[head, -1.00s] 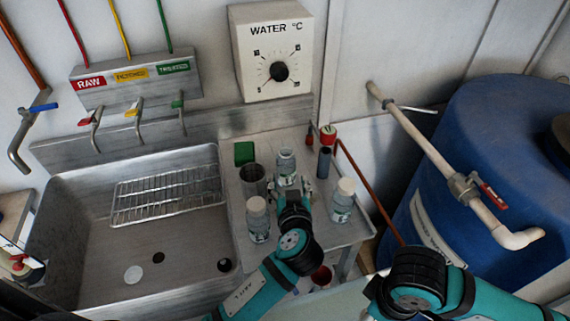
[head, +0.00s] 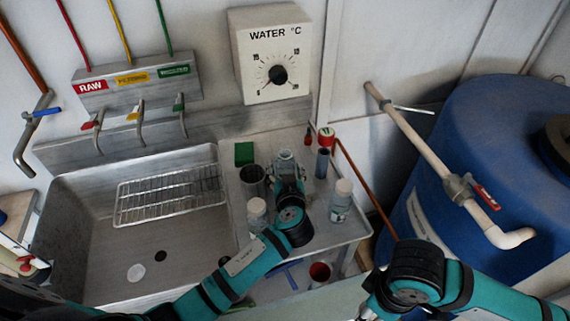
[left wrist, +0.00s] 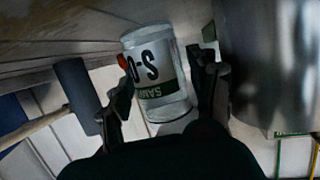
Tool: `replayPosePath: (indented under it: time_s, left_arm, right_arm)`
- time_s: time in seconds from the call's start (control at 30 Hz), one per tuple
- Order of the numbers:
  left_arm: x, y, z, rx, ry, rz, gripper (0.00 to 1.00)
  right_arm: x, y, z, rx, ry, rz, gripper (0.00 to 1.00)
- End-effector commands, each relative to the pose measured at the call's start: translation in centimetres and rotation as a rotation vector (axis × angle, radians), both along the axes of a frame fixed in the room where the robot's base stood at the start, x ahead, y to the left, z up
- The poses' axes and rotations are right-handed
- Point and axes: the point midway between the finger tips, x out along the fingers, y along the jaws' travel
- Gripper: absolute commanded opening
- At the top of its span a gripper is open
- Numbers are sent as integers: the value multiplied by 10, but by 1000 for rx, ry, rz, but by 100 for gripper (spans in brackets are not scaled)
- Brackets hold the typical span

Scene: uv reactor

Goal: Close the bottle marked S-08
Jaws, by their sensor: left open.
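An uncapped clear bottle (head: 285,159) stands near the back of the metal side table. In the left wrist view the bottle (left wrist: 158,82) shows a label starting "S-0"; its last digit is hidden. My left gripper (head: 287,176) is open, with a finger on each side of this bottle; I cannot tell whether they touch it. A white disc (head: 136,272), possibly a loose cap, lies in the sink. My right arm shows at the bottom right, but I cannot make out its gripper.
White-capped bottles stand close on the left (head: 257,214) and right (head: 341,201) of my left gripper. The sink (head: 95,245) is left, a blue barrel (head: 480,170) right.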

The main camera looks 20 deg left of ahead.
Motion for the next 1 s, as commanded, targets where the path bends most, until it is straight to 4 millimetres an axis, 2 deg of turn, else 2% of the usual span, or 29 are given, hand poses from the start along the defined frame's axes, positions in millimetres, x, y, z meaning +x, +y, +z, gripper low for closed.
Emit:
replayPosePath:
  time_s: [0.1,0.43,0.83,1.0]
  left_arm:
    - [6,3,-3,1,1,1,61]
    - [7,3,-3,-1,2,0,61]
    - [7,3,-3,-1,1,0,8]
    - [7,3,-2,-1,0,0,7]
  right_arm:
    - [0,0,2,0,0,0,25]
    - [0,0,2,0,0,0,25]
    - [0,0,2,0,0,0,25]
    - [0,0,2,0,0,0,25]
